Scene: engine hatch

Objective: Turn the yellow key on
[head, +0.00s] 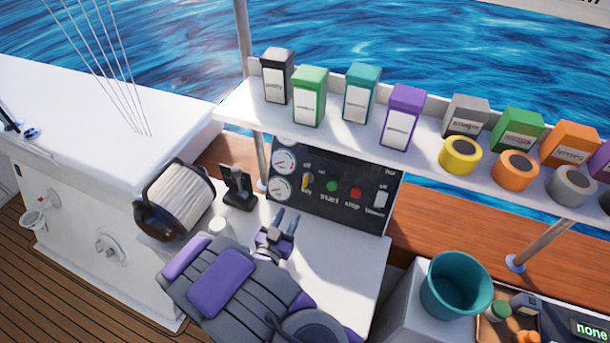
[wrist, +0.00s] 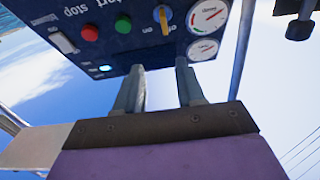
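The yellow key (head: 307,182) is on a dark control panel (head: 345,210) under the shelf, left of a green button (head: 332,186) and a red button (head: 356,193). In the wrist view, which sees the panel upside down, the key (wrist: 163,17) stands upright between "off" and "on" labels. My gripper (head: 285,217) is in front of the panel, below and left of the key in the head view. Its two fingers are apart in the wrist view (wrist: 158,72), with nothing between them. They do not touch the key.
Round gauges (head: 283,162) are left of the key, and a white switch (head: 381,199) is at the panel's right. A black lever (head: 238,185) stands left of my gripper. A shelf (head: 340,135) with several boxes overhangs the panel. A teal bucket (head: 456,285) is at right.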

